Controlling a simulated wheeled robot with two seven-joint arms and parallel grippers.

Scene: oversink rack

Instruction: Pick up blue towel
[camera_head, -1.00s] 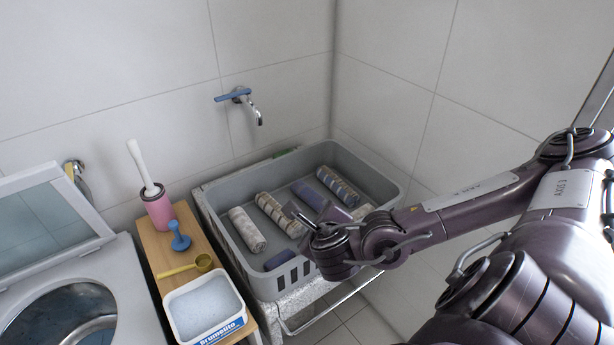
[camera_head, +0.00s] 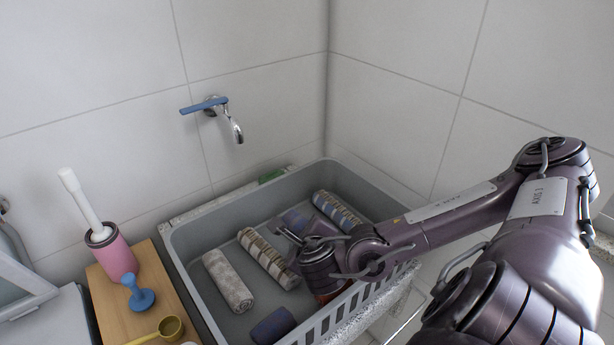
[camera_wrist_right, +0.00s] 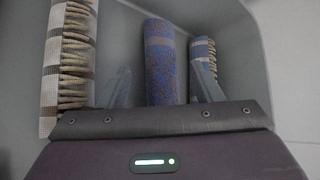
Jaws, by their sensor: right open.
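The blue towel (camera_head: 294,219) is a roll lying in the grey basket, partly hidden behind my right gripper (camera_head: 302,232). In the right wrist view the blue towel (camera_wrist_right: 165,62), with brownish patterning, lies between the two spread fingers of my right gripper (camera_wrist_right: 162,80). The gripper is open and reaches down into the basket. Whether a finger touches the towel I cannot tell. My left gripper is not in view.
The grey basket (camera_head: 210,212) also holds a fringed striped towel (camera_head: 266,257), a pale patterned towel (camera_head: 228,280), a blue striped towel (camera_head: 338,210) and a dark blue roll (camera_head: 272,327). A wall tap (camera_head: 236,128) is above. A wooden stand (camera_head: 160,290) is left.

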